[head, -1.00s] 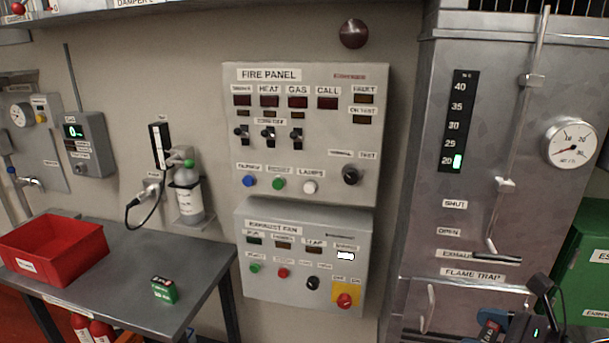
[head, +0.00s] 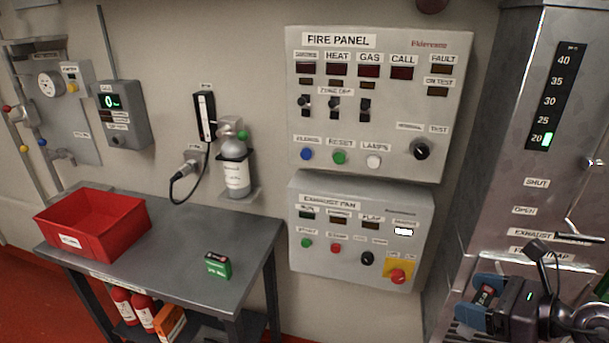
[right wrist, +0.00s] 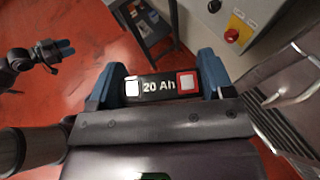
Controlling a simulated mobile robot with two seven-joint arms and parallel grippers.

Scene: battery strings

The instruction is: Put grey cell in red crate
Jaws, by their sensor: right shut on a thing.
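The red crate (head: 97,248) stands on the left end of the grey table in the head view. I see no cell in the part of its inside that shows. My right gripper (head: 484,296) is at the lower right of the head view, well away from the crate. It is shut on a dark-topped cell (right wrist: 158,86) marked 20 Ah, with a white and a red square on top. The cell's sides are mostly hidden by the blue fingers. My left gripper (right wrist: 58,49) shows at the upper left of the right wrist view, over the red floor.
The table (head: 175,235) also holds a small green box-like cell (head: 218,265) near its front right. The fire panel (head: 375,110) and the exhaust fan panel (head: 345,265) are on the wall. Red bottles (head: 143,311) stand under the table. The table between crate and green cell is clear.

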